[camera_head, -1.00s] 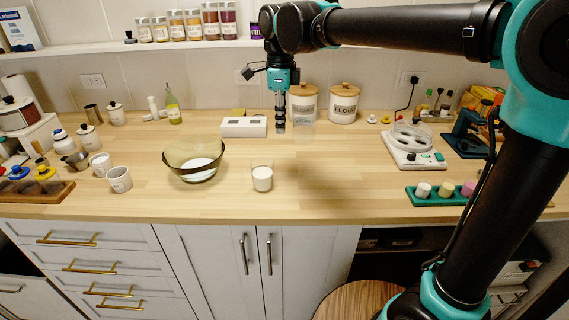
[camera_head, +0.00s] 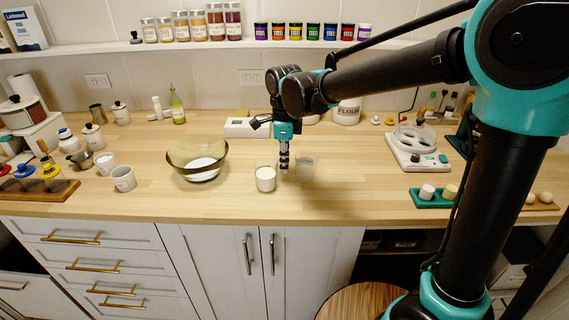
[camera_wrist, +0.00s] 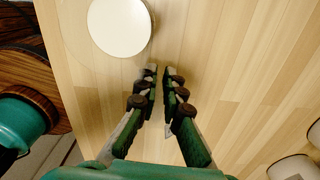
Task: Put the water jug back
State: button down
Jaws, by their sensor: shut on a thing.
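Whether the jug's base touches the counter I cannot tell. In the wrist view my gripper (camera_wrist: 160,75) shows a narrow gap between the fingers; the jug's clear body is hard to make out there.
A glass with white contents (camera_head: 265,179) stands close left of my gripper. A glass bowl (camera_head: 197,160) is farther left. A white device (camera_head: 245,128) and flour canister (camera_head: 347,112) stand behind. A kitchen scale (camera_head: 415,152) and green tray (camera_head: 430,203) are right. The front counter at centre-right is clear.

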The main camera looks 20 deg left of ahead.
jog(key=c, duration=1.7)
grip_release()
jog(key=shift+f, duration=0.1)
notch_tip(320, 180, up, 12)
jog(key=shift+r, duration=0.15)
